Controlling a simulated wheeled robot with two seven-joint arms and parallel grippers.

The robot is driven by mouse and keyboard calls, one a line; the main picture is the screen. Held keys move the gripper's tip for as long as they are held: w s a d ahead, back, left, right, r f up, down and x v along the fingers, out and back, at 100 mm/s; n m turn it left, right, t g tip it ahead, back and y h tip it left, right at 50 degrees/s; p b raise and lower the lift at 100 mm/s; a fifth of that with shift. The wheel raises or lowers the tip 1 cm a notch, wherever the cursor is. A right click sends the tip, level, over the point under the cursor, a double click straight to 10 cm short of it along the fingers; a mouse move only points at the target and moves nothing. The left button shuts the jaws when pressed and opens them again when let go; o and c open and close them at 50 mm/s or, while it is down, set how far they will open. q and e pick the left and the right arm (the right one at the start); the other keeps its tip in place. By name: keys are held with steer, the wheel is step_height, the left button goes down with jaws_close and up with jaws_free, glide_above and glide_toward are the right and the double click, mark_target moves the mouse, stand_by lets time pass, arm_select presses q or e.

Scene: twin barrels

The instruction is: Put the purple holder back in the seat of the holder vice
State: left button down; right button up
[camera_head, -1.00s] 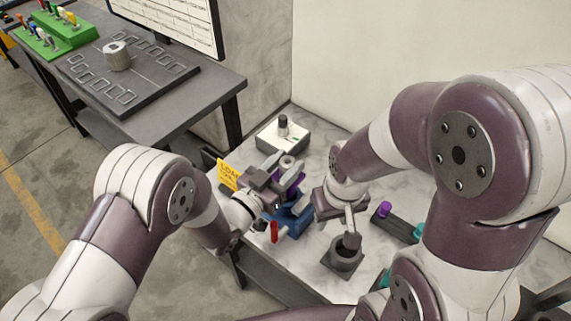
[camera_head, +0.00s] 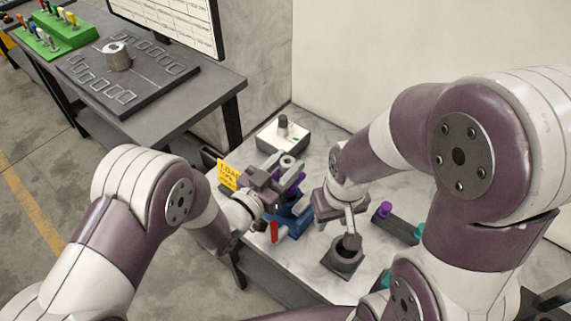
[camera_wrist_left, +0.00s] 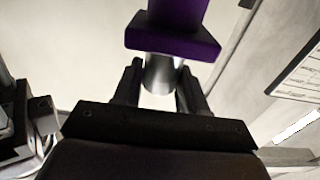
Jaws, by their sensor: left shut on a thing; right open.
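My left gripper (camera_head: 280,186) is shut on the purple holder (camera_head: 299,176) above the blue holder vice (camera_head: 293,222), which has a red handle (camera_head: 274,231). In the left wrist view, the fingers (camera_wrist_left: 160,88) close around the bright metal part below the holder's wide purple flange (camera_wrist_left: 172,40). My gripper and arm partly cover the vice, and its seat cannot be made out. I cannot tell whether the holder touches the vice. My right gripper (camera_head: 346,215) is open, just above a dark round socket on a block (camera_head: 343,256).
A white box with a black knob (camera_head: 283,136) stands behind the vice. A yellow sign (camera_head: 228,176) is beside my left gripper. To the right, a dark rack (camera_head: 400,226) holds another purple piece (camera_head: 384,209) and a teal one (camera_head: 418,231). The marble tabletop is clear near the back wall.

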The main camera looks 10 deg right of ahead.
arm_select(q)
steer(key=shift+f+b, duration=1.4)
steer(key=shift+f, duration=0.05)
steer(key=shift+r, duration=0.15)
steer(key=shift+r+p, duration=0.95)
steer(key=shift+r, duration=0.15)
steer(key=shift+b, duration=0.4)
stand_by(0.9)
steer(key=shift+f+b, duration=1.05)
steer(key=shift+f, duration=0.15)
steer(key=c, duration=0.5)
jaws_free()
steer(key=shift+c, duration=0.2)
steer(key=shift+f, duration=0.15)
